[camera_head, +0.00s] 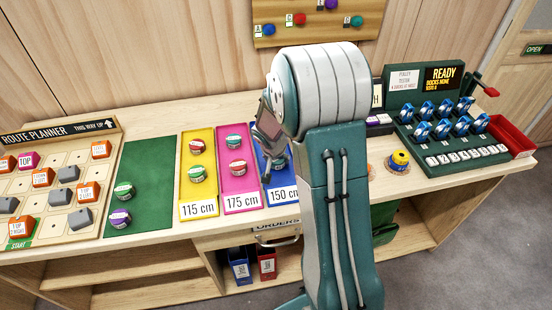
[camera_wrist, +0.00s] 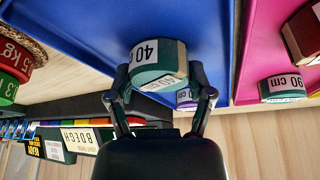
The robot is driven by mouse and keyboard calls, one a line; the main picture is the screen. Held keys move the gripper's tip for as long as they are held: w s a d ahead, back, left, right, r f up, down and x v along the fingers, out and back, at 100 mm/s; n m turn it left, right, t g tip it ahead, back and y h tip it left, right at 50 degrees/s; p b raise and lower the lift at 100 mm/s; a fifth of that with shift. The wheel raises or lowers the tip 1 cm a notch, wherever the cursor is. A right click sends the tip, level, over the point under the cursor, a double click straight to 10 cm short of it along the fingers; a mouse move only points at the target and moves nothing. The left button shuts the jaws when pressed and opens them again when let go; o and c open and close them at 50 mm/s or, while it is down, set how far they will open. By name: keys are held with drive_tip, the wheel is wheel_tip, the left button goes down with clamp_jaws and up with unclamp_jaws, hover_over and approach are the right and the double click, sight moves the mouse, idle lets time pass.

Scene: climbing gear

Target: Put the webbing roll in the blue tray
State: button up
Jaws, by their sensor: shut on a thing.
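The blue tray (camera_head: 283,196), labelled 150 cm, lies on the bench to the right of the pink tray, partly hidden by my arm. It fills the top middle of the wrist view (camera_wrist: 75,45). My gripper (camera_wrist: 158,76) is shut on a green webbing roll (camera_wrist: 150,80) with a white label reading 40. The roll shows against the blue tray; I cannot tell whether it touches the tray floor. A purple roll (camera_wrist: 185,97) shows partly behind it. In the head view my arm hides most of the gripper and the held roll.
The pink 175 cm tray (camera_head: 240,201) and yellow 115 cm tray (camera_head: 198,193) hold rolls. A green mat (camera_head: 140,200) with two rolls and the route planner board (camera_head: 60,170) lie left. A yellow roll (camera_head: 399,160) and a rack of blue devices (camera_head: 440,120) stand right.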

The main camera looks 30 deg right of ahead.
drive_tip(key=shift+d, duration=0.15)
drive_tip(key=o, duration=1)
drive_tip(key=shift+c, duration=0.2)
drive_tip(key=shift+o, duration=0.7)
drive_tip(key=shift+a, duration=0.5)
drive_tip(key=shift+d, duration=0.15)
